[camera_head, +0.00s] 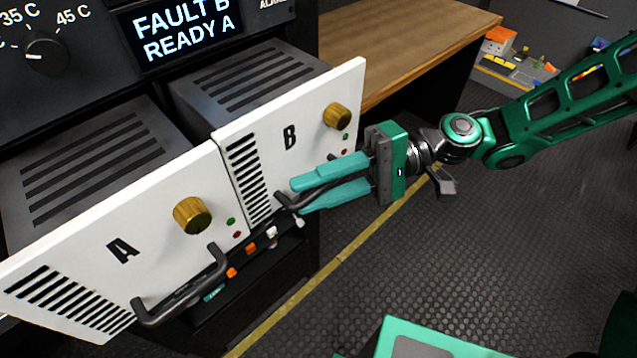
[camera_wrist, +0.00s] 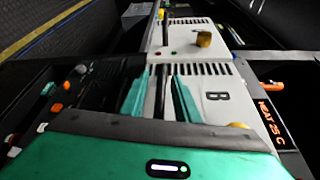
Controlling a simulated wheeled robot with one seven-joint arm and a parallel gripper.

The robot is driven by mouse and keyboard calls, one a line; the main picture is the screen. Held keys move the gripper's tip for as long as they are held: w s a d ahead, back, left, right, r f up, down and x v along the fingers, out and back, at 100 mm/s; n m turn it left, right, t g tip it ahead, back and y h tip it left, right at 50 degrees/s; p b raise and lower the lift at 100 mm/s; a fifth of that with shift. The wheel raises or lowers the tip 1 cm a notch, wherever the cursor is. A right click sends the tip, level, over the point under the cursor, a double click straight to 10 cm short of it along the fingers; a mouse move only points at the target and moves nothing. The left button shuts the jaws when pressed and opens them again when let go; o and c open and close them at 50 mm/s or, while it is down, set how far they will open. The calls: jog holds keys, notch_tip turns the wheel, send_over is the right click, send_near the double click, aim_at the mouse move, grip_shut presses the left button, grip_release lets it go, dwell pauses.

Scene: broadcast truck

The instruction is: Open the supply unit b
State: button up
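Supply unit B (camera_head: 310,128) has a white front plate with a black letter B, a brass knob (camera_head: 337,116) and a dark bar handle (camera_head: 284,202). Its grey slotted box stands out from the rack behind the plate. The plate with its B also shows in the wrist view (camera_wrist: 218,112). My gripper (camera_head: 300,196) is at the handle, with its two teal fingers on either side of the bar. The fingers look apart, with a gap between them in the wrist view (camera_wrist: 160,88). The fingers hide much of the handle.
Supply unit A (camera_head: 165,235), with its own knob and handle (camera_head: 180,300), stands out beside B on the left. A display (camera_head: 185,28) reads FAULT B, READY A. A wooden counter (camera_head: 410,45) lies behind. Open floor (camera_head: 420,270) is at the right.

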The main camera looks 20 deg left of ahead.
jog(key=f+v, duration=0.1)
jog(key=v, duration=1)
jog(key=shift+r, duration=0.4)
jog(key=w+d+f+m+t+h, duration=0.3)
jog(key=d+f+t+h, duration=0.15)
jog(key=d, duration=0.65)
jog(key=w+d+f+m+t+h, duration=0.2)
jog(key=d+f+t+h, duration=0.25)
jog(key=d, duration=0.75)
jog(key=s+d+r+m+h, duration=0.1)
jog(key=s+d+r+m, duration=0.1)
jog(key=s+d, duration=0.2)
jog(key=s+d+r+m+t+h, duration=0.1)
jog(key=s+d+r+m, duration=0.1)
jog(key=d, duration=0.9)
jog(key=s+d+r+m+t+h, duration=0.1)
jog(key=s+d+r+m, duration=0.1)
jog(key=s+d, duration=0.5)
jog(key=shift+d+r+m, duration=0.15)
jog(key=shift+d+m, duration=0.05)
jog(key=shift+m, duration=0.6)
